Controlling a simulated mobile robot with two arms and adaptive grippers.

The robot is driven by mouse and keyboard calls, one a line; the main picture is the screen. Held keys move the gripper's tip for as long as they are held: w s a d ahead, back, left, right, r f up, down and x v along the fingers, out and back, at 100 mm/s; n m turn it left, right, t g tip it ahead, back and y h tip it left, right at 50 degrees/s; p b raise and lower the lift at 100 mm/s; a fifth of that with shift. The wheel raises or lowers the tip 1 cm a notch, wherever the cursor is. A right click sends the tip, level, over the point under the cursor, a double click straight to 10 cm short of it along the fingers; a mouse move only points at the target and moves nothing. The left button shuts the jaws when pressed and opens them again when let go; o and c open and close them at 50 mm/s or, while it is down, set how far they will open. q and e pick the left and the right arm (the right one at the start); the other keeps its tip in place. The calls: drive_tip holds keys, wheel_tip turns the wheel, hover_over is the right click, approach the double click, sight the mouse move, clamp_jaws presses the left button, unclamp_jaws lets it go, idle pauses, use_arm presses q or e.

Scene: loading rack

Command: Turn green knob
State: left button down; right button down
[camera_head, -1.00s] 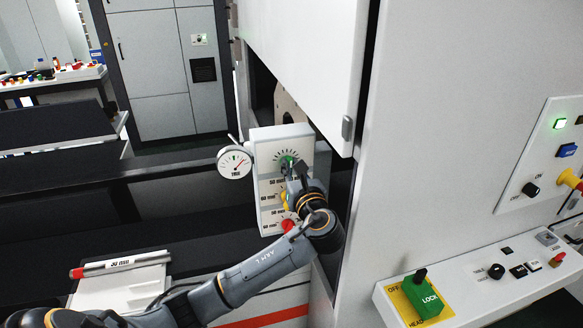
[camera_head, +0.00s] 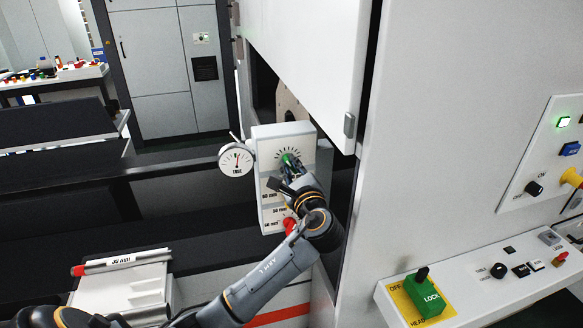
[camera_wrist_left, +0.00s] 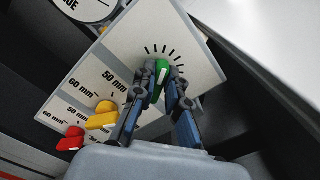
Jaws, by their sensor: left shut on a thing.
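The green knob (camera_head: 288,158) sits at the top of a white panel (camera_head: 268,138), inside a ring of black tick marks. In the left wrist view the green knob (camera_wrist_left: 162,72) shows between the two fingers of my left gripper (camera_wrist_left: 160,80), which are closed on its sides. In the head view my left gripper (camera_head: 291,167) reaches up to the knob from below and hides part of it. A round dial gauge (camera_head: 236,160) is fixed at the panel's left side. My right gripper is not in view.
Below on the panel are a yellow knob (camera_wrist_left: 103,115) and a red knob (camera_wrist_left: 70,140). A white cabinet door (camera_head: 310,60) hangs above right. A control console (camera_head: 475,283) with a green lock block (camera_head: 425,298) stands at the right.

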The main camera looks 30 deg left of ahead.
use_arm(q)
drive_tip(key=shift+s+f+n+b, duration=0.15)
drive_tip(key=shift+n+b, duration=0.2)
drive_tip(key=shift+n, duration=0.85)
drive_tip(key=c, duration=1.4)
unclamp_jaws()
drive_tip(key=shift+o, duration=0.2)
drive_tip(key=v, duration=1.1)
drive_tip(key=shift+s+d, duration=0.25)
drive_tip(key=shift+d, duration=0.1)
